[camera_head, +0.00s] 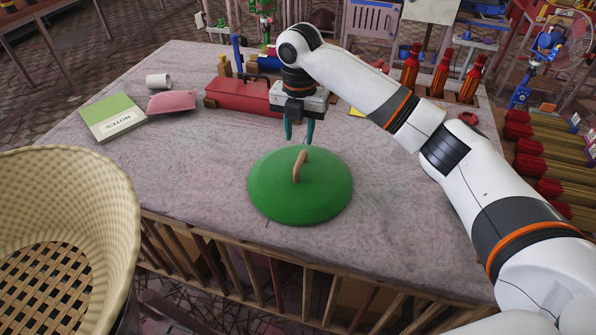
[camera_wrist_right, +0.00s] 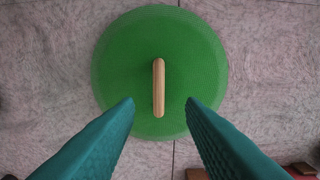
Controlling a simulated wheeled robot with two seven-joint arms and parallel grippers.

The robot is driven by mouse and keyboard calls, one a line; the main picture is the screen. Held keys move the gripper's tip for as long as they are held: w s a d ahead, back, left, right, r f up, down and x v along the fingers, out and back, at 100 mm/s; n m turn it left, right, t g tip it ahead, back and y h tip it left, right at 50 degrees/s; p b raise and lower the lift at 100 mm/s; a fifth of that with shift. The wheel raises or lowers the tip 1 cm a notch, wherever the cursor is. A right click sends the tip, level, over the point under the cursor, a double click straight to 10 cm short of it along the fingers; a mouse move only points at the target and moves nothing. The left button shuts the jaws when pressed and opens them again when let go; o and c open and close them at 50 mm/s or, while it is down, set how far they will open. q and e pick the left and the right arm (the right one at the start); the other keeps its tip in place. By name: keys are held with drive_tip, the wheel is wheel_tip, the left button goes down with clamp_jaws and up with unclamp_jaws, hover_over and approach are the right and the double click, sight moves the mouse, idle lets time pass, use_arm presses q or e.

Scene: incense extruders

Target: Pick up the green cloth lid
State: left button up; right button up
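The green cloth lid (camera_head: 272,190) is a round, domed disc with a tan wooden handle (camera_head: 299,165) standing up on its top. It lies on the table near the front edge. My right gripper (camera_head: 299,140) is above the lid's far side, pointing down, with teal fingers apart and nothing between them. In the right wrist view the lid (camera_wrist_right: 115,60) fills the upper middle, and its handle (camera_wrist_right: 159,88) runs up and down just ahead of the gap between the open fingertips (camera_wrist_right: 160,103). My left gripper is not in view.
A red box (camera_head: 238,96) is behind the gripper on the table. A green notebook (camera_head: 105,108), a pink book (camera_head: 172,103) and a white cup (camera_head: 158,81) lie to the left. A woven basket (camera_head: 105,200) stands at front left. Red-topped bottles (camera_head: 441,70) stand back right. The table around the lid is clear.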

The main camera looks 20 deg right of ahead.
sight(300, 158)
wheel_tip(300, 158, down, 4)
drive_tip(key=shift+r, duration=0.2)
drive_tip(key=shift+w+f+p, duration=0.15)
drive_tip(key=shift+f+p, duration=0.15)
drive_tip(key=shift+f, duration=0.05)
drive_tip(key=f, duration=0.2)
drive_tip(key=f+p, duration=0.1)
drive_tip(key=f, duration=0.1)
drive_tip(key=shift+s+d, duration=0.2)
drive_tip(key=shift+s, duration=0.05)
drive_tip(key=shift+w+f, duration=0.15)
drive_tip(key=shift+f, duration=0.25)
drive_tip(key=shift+r, duration=0.1)
clamp_jaws()
